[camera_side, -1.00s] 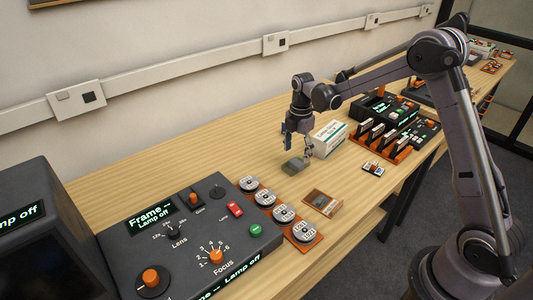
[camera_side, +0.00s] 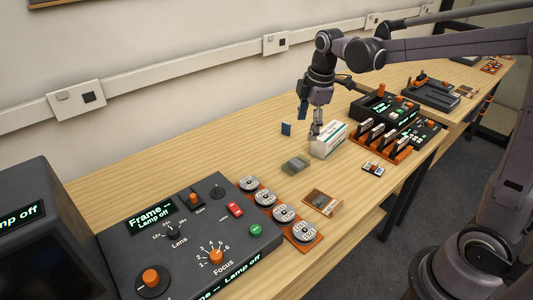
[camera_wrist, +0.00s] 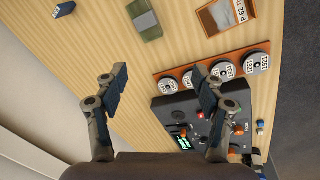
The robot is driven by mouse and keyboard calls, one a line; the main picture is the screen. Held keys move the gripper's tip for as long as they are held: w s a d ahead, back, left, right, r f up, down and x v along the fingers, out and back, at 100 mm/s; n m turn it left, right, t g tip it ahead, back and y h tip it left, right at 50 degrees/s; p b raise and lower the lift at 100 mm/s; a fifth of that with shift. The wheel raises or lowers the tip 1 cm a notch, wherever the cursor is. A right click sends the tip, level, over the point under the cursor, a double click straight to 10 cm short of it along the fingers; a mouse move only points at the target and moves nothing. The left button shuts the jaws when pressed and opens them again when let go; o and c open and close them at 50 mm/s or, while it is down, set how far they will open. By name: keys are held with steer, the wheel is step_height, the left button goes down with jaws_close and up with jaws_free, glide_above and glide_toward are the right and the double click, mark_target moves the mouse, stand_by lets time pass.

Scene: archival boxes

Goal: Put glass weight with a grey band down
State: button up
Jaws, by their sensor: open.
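The glass weight with a grey band (camera_side: 297,164) is a small greenish block lying flat on the wooden bench. It also shows near the top of the wrist view (camera_wrist: 146,20), ahead of the fingers. My gripper (camera_side: 316,133) is above the bench, up and to the right of the weight in the side view, and overlaps the white box there. In the wrist view my two fingers (camera_wrist: 160,86) are spread wide with nothing between them. The weight is clear of both fingers.
A white box (camera_side: 329,142) stands close to my gripper, and a small blue block (camera_side: 286,129) behind it. A framed slide (camera_side: 322,202), an orange rack of round tins (camera_side: 303,245) and a control console (camera_side: 150,262) are nearer. Bare bench lies left of the weight.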

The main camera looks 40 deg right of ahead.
steer(key=s+a+m+t, duration=0.2)
steer(key=s+a+m, duration=0.1)
steer(key=s+m, duration=0.3)
steer(key=s+a+m+t, duration=0.2)
steer(key=s+m, duration=0.4)
steer(key=s, duration=0.3)
steer(key=shift+s+a+f+m+t, duration=0.3)
steer(key=shift+s+a+t, duration=0.1)
steer(key=shift+t, duration=0.1)
